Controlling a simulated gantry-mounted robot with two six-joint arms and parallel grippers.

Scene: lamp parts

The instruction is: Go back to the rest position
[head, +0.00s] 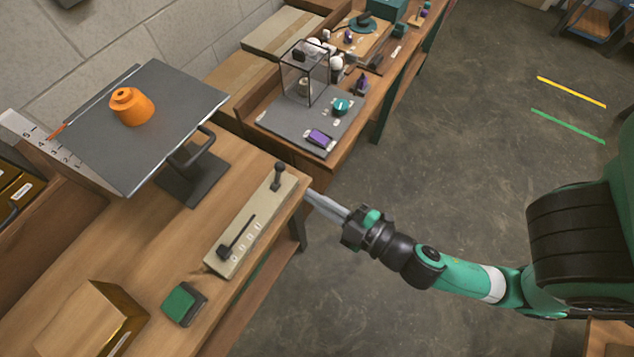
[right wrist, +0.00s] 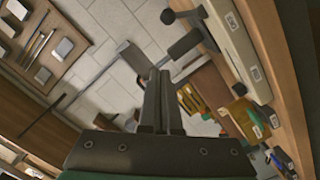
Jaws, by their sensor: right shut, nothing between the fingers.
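My right gripper (head: 312,197) reaches in from the right, its fingers shut and empty. The fingertips are at the bench's right edge in the picture, close to the beige lever panel (head: 232,243); I cannot tell the gap. In the right wrist view the two fingers (right wrist: 163,78) lie together with nothing between them. My left gripper does not show in either view.
An orange part (head: 133,107) sits on a tilted dark plate (head: 185,95) on the wooden bench (head: 130,235). A green-topped block (head: 180,303) and a gold-sided box (head: 95,318) stand nearer. A second bench holds a clear case (head: 304,75). The floor (head: 440,150) at right is open.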

